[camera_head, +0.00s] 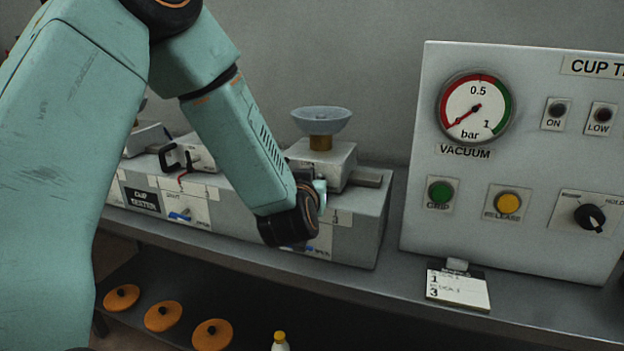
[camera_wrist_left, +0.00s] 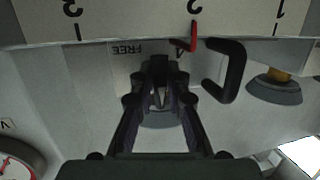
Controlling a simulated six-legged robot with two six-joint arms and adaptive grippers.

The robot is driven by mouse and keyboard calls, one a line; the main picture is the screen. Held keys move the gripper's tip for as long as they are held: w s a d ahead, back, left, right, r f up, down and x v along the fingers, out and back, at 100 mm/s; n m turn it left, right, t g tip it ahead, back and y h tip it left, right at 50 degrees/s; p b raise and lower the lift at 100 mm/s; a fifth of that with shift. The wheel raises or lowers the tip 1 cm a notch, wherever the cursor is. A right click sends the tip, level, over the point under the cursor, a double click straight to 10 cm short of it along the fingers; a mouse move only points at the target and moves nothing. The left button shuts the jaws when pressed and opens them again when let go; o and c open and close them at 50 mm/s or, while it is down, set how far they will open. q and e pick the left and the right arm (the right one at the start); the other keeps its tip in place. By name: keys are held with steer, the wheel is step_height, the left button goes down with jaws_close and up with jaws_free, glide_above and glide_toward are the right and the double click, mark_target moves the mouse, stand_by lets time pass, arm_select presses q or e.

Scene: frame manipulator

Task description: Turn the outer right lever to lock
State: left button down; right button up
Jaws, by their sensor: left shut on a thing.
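The outer right lever is mostly hidden behind my left gripper at the right end of the grey cup-tester box (camera_head: 350,235). My left gripper (camera_wrist_left: 160,85) is shut, with its fingers together on the lever, in front of the right block under a grey cup (camera_head: 320,120). In the head view my wrist covers the contact. Another black handle (camera_head: 172,158) with a red pointer (camera_head: 182,180) stands to the left; the handle also shows in the wrist view (camera_wrist_left: 232,70). The lever's exact angle cannot be told. My right gripper is not in view.
A control panel (camera_head: 530,240) with a vacuum gauge (camera_head: 475,107) and knobs stands to the right on the grey shelf. A small clipboard (camera_head: 458,288) rests before it. Several orange discs (camera_head: 163,316) and a yellow-capped bottle (camera_head: 280,342) are below.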

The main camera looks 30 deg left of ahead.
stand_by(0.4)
arm_select(q)
steer(key=c, duration=1.3)
jaws_free()
steer(key=shift+v, duration=3.75)
